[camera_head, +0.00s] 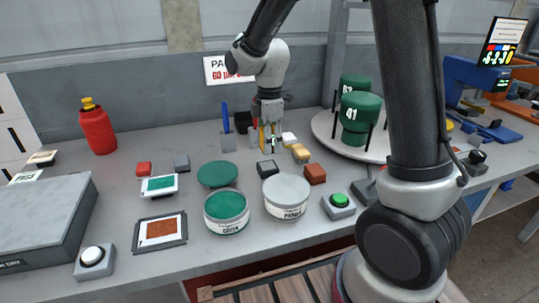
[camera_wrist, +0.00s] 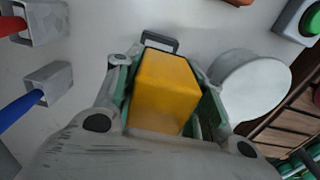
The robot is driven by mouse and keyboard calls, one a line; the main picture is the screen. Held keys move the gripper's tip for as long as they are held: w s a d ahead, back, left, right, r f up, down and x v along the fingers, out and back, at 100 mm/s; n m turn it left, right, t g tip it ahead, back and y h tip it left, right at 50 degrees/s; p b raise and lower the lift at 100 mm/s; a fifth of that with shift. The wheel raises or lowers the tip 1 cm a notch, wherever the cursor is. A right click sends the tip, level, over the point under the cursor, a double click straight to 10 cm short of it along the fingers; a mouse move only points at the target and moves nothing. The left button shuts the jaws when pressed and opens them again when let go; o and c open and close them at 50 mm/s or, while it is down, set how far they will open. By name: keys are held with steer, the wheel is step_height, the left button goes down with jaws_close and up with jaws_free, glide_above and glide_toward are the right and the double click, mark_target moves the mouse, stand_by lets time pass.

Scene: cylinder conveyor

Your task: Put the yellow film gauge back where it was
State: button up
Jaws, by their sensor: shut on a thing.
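The yellow film gauge (camera_wrist: 165,92) is a yellow block between the two fingers of my gripper (camera_wrist: 160,100) in the wrist view. The fingers press on its sides. In the head view my gripper (camera_head: 270,140) points down over the back middle of the bench, and a sliver of yellow shows at its fingers. The gap between the gauge and the bench top is hard to judge. A small dark-framed grey block (camera_head: 267,169) lies on the bench in front of the gripper; a dark frame (camera_wrist: 160,42) also shows just beyond the gauge in the wrist view.
A grey-topped can (camera_head: 287,196) and an open green paint can (camera_head: 226,212) stand in front. A tan block (camera_head: 300,152) and a brown block (camera_head: 315,174) lie to the right. A holder with a blue handle (camera_head: 227,140) stands left. A turntable (camera_head: 325,125) carries green cans.

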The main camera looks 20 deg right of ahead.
mark_target(270, 166)
step_height(270, 166, up, 3)
steer(key=shift+s+r, duration=0.1)
steer(key=shift+r, duration=0.3)
step_height(270, 166, down, 10)
steer(key=shift+r, duration=0.2)
steer(key=o, duration=1.1)
steer(key=shift+f, duration=0.15)
steer(key=shift+o, duration=0.2)
